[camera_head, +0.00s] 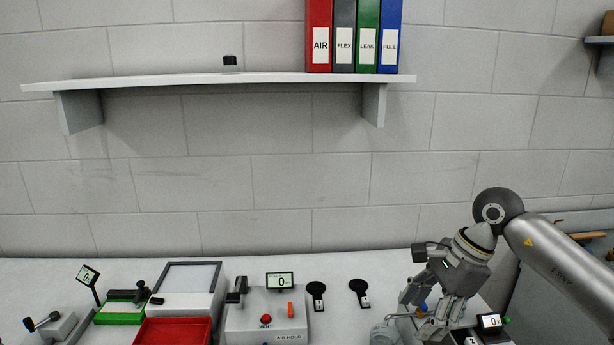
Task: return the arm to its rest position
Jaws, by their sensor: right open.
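My right arm (555,257) comes in from the right edge of the head view. My right gripper (425,312) hangs fingers down over the right part of the white bench, with its fingers apart. Small items and a device with a lit display stand under and beside the fingertips. I cannot tell whether the fingers touch any of them. No held object is visible between the fingers. My left gripper and left arm are not in view.
The bench (355,260) carries an air-hold box (255,322), a red tray (172,333), a green fixture (120,313) and two black round-headed items (316,290). A wall shelf (160,82) holds several binders (343,38). The air above the bench's middle is clear.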

